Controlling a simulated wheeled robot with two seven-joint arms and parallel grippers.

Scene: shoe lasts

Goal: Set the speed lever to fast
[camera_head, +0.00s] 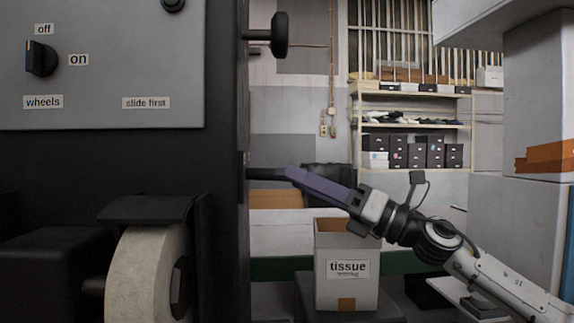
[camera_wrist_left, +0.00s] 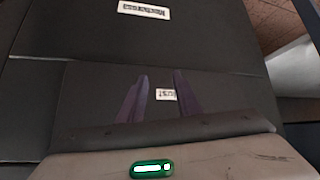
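A dark machine with a grey panel (camera_head: 110,80) fills the left of the head view. A black knob on a short rod (camera_head: 280,36) sticks out from its right side near the top. Lower down, a dark bar (camera_head: 266,174) sticks out from the same side. No fast or slow marking shows, so I cannot tell which is the speed lever. My right gripper (camera_head: 293,174) has its purple fingertips at the bar's outer end; its fingers overlap from the side. My left gripper (camera_wrist_left: 160,84) is open and empty in the left wrist view, before a dark surface with an upside-down label (camera_wrist_left: 166,95).
A rotary switch (camera_head: 40,58) labelled wheels sits on the panel. A pale wheel (camera_head: 148,275) is below it. A tissue box (camera_head: 346,285) stands under my right arm. Shelves with shoe boxes (camera_head: 412,150) are at the back; a grey cabinet (camera_head: 515,230) is at the right.

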